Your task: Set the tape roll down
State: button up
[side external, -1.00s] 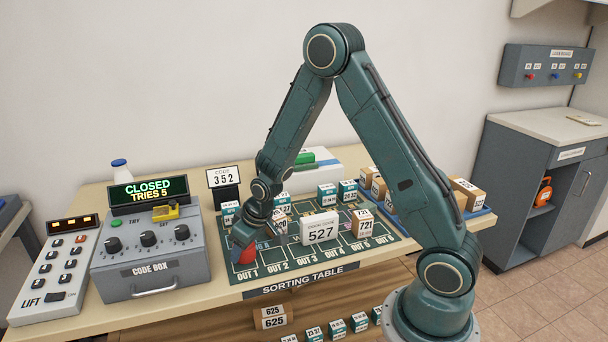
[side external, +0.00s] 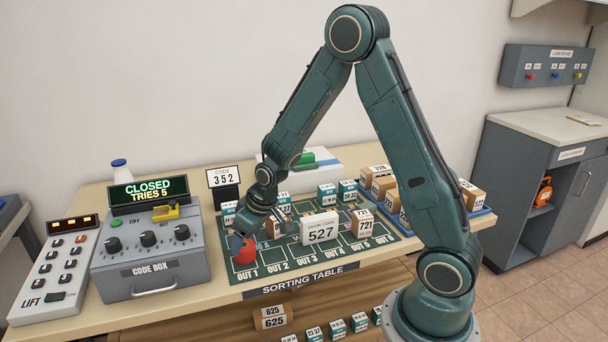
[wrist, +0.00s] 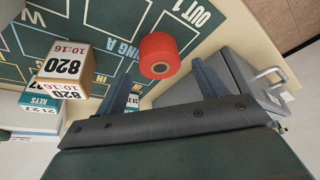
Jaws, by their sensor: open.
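The tape roll is a short red cylinder (side external: 245,252) standing on the green mat (side external: 222,262) near the OUT 1 label, at the front left of the sorting table. In the wrist view the red tape roll (wrist: 158,55) shows its round end with a dark centre. My gripper (side external: 242,234) is just above the roll. In the wrist view my gripper (wrist: 162,78) is open, with one finger on each side below the roll and nothing held.
The grey code box (side external: 150,260) stands close at the left. A white card reading 527 (side external: 320,228) and several small boxes, such as the 820 box (wrist: 67,65), stand on the mat. The table's front edge is near the roll.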

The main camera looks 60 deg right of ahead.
jog(key=v, duration=0.8)
jog(key=shift+r, duration=0.2)
jog(key=shift+s, duration=0.1)
dwell(0.3)
jog(key=s+a+r, duration=0.3)
jog(key=s+r, duration=0.4)
jog(key=s, duration=0.4)
jog(key=s+a+r+t, duration=0.1)
jog(key=s+a+r, duration=0.2)
jog(key=s+r, duration=0.4)
jog(key=s, duration=0.3)
jog(key=shift+s, duration=0.4)
